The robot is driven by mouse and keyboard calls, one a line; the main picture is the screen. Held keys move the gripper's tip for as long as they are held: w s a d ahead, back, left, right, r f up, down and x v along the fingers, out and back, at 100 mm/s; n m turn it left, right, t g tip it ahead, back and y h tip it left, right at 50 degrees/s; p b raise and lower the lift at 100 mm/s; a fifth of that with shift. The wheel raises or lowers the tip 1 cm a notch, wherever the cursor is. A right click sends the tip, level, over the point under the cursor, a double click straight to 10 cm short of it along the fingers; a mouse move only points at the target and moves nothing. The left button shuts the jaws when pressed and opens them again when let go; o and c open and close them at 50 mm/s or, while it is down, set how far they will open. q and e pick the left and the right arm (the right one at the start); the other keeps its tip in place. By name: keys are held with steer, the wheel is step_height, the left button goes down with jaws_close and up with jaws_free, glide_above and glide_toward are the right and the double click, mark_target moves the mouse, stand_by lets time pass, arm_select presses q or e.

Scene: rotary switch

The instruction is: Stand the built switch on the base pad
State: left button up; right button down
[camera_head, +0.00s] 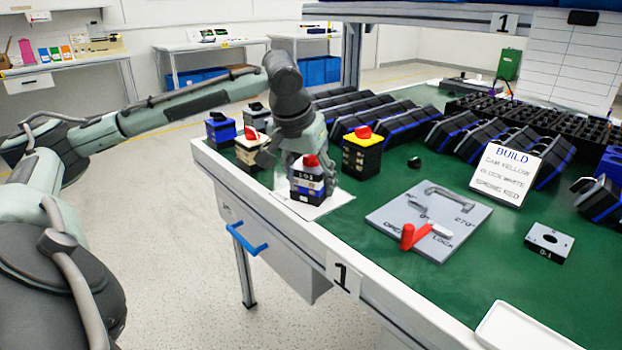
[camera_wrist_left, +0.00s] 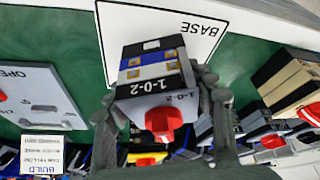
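The built switch (camera_head: 308,183) is a stack of black, white and blue blocks with a grey 1-0-2 top plate and a red knob. It is upright over the white base pad (camera_head: 316,212) at the table's near left edge; whether its underside touches the pad I cannot tell. My left gripper (camera_head: 305,171) is around the switch from above. In the left wrist view the fingers (camera_wrist_left: 158,92) close on both sides of the switch (camera_wrist_left: 155,70), and the pad (camera_wrist_left: 118,24), marked BASE, lies behind it. My right gripper is not in view.
A yellow-topped switch (camera_head: 362,150) stands close behind, right of the pad. Other switches stand at left. A grey fixture plate (camera_head: 425,222) with a red handle lies right. A BUILD card (camera_head: 508,172) and several black-and-blue racks stand behind. Green mat between pad and plate is clear.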

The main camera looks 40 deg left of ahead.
arm_select(q)
steer(key=o, duration=0.4)
steer(key=shift+r, duration=0.15)
steer(key=p+v, duration=0.2)
steer(key=v, duration=0.8)
steer(key=shift+r, duration=0.3)
steer(key=shift+s+d+r, duration=0.1)
steer(key=shift+s+r, duration=0.25)
steer(key=shift+r, duration=0.25)
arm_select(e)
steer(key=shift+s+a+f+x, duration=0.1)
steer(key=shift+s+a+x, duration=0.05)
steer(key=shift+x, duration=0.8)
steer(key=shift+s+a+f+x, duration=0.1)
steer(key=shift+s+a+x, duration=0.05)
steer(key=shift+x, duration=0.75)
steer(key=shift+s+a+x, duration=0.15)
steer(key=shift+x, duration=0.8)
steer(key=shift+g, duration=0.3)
